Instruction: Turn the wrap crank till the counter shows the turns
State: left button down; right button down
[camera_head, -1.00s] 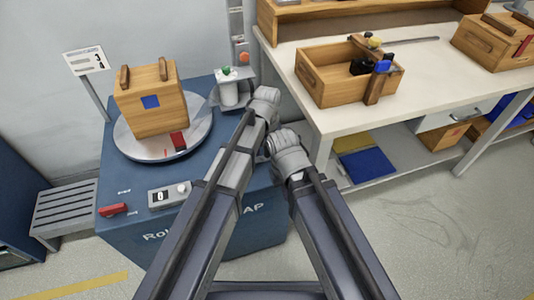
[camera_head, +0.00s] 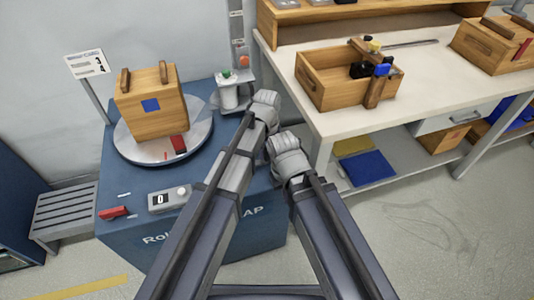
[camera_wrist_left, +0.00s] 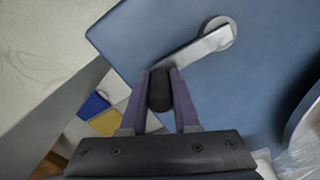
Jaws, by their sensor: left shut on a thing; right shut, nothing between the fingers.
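My left gripper (camera_wrist_left: 160,95) is shut on the dark knob (camera_wrist_left: 160,92) of the crank. The crank's pale arm (camera_wrist_left: 195,50) runs up and right from the knob to a round pivot on the blue machine top. In the head view my left gripper (camera_head: 264,104) is at the machine's right side, and its fingers and the crank are hidden. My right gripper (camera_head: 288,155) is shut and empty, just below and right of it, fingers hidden. The counter (camera_head: 168,199) on the machine reads 0. A wooden box (camera_head: 151,100) with a blue patch stands on the round turntable (camera_head: 196,138).
A sign card (camera_head: 86,63) with small figures stands behind the turntable. A red switch (camera_head: 114,213) is left of the counter. A white roll (camera_head: 229,95) stands at the machine's back right. The bench (camera_head: 330,122) with an open wooden crate (camera_head: 322,87) is to the right.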

pick_arm(q)
jog(key=shift+s+m, duration=0.35)
jog(key=shift+m, duration=0.05)
dwell(0.9)
